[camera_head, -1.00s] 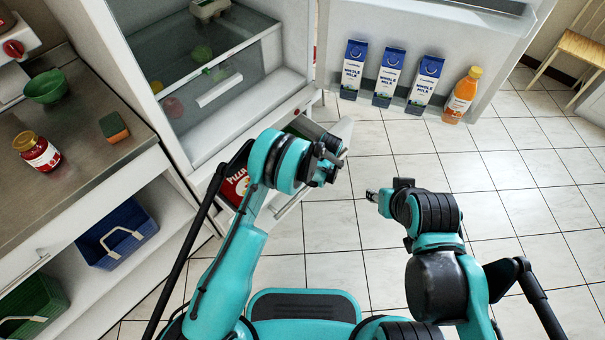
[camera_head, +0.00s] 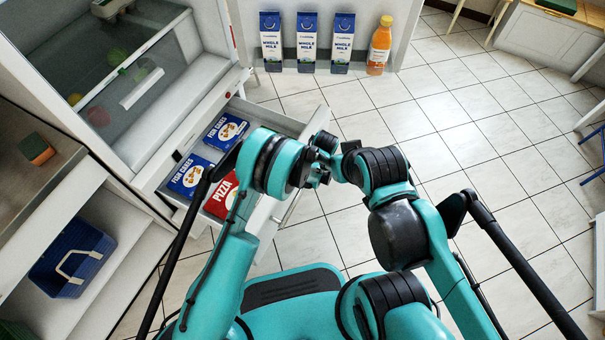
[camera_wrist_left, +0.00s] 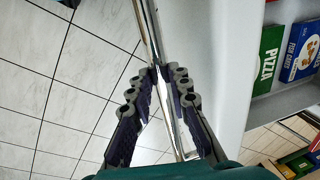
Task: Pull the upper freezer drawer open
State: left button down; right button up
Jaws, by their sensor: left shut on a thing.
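The upper freezer drawer (camera_head: 299,128) stands pulled out below the fridge compartment, its inside showing. In it lie blue fish cakes boxes (camera_head: 226,131) and a red pizza box (camera_head: 221,196). My left gripper (camera_head: 322,162) is at the drawer front. In the left wrist view its two fingers (camera_wrist_left: 160,100) are shut around the metal handle bar (camera_wrist_left: 151,28), beside the white drawer front (camera_wrist_left: 215,60). My right gripper (camera_head: 340,150) is close beside the left one; its fingers are too small and overlapped to read.
The open fridge door with milk cartons (camera_head: 307,42) and an orange juice bottle (camera_head: 379,46) is at the top. A counter with a sponge (camera_head: 36,148) and a shelf with a blue basket (camera_head: 72,258) are at left. Tiled floor (camera_head: 450,120) at right is free.

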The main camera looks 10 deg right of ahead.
pick_arm(q)
jog(key=shift+s+d, duration=0.15)
jog(key=shift+d, duration=0.05)
pick_arm(e)
jog(key=shift+d, duration=0.1)
pick_arm(q)
jog(key=c, duration=1.4)
grip_release()
jog(key=shift+a, duration=0.1)
